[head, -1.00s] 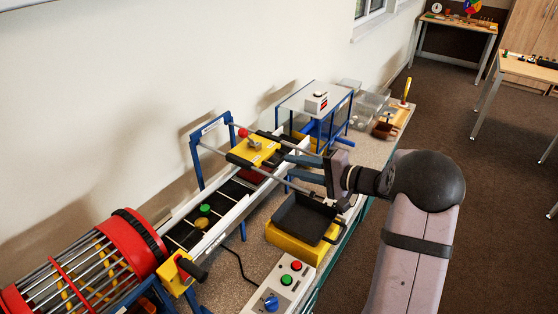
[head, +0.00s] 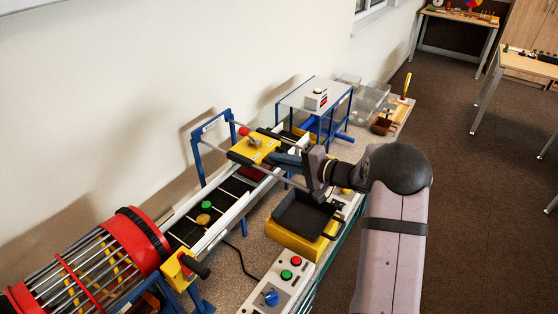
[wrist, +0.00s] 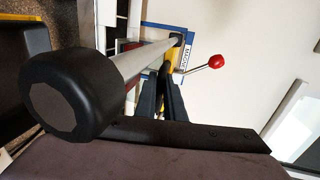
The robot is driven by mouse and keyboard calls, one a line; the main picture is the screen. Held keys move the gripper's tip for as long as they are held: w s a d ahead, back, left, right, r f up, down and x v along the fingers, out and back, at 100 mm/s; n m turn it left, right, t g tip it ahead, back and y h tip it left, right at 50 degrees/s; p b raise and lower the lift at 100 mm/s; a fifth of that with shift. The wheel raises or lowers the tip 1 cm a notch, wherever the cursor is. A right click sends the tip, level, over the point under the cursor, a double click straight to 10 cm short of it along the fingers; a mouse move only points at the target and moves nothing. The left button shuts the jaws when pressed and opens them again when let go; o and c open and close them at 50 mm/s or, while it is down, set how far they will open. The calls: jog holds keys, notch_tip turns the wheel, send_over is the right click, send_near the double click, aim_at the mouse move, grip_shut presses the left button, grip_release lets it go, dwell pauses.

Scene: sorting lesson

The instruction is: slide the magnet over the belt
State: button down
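The magnet is on a yellow carriage (head: 253,150) with a red-knobbed lever, carried on metal rods above the black conveyor belt (head: 181,230). The carriage also shows in the wrist view, partly hidden, and the red knob (wrist: 216,61) stands out to its right. My gripper (head: 279,158) reaches in from the right at the carriage's near right side. In the wrist view its dark fingers (wrist: 165,80) lie close together with their tips at the yellow carriage, and appear shut on it. The exact contact is hidden.
A green piece (head: 206,205) and a yellow piece (head: 203,219) lie on the belt. A black tray (head: 300,218) on a yellow base stands below my gripper. A control box (head: 278,284) is in front. A large black rod end (wrist: 75,95) is close in the wrist view.

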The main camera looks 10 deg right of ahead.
jog(key=shift+w+a+f+b, duration=0.1)
jog(key=shift+w+a+b, duration=0.1)
jog(key=shift+b, duration=0.15)
jog(key=b+x, duration=0.2)
jog(key=x, duration=0.1)
jog(key=shift+w+a+r+b, duration=0.25)
jog(key=shift+r+b, duration=0.05)
jog(key=shift+b, duration=0.05)
jog(key=shift+r, duration=0.2)
jog(key=c, duration=1.8)
grip_release()
jog(key=shift+c, duration=0.2)
jog(key=shift+a, duration=0.1)
jog(key=d, duration=0.1)
jog(key=b, duration=0.2)
send_near(267, 153)
jog(key=x, duration=0.3)
jog(key=shift+s+f, duration=0.1)
jog(key=shift+f, duration=0.2)
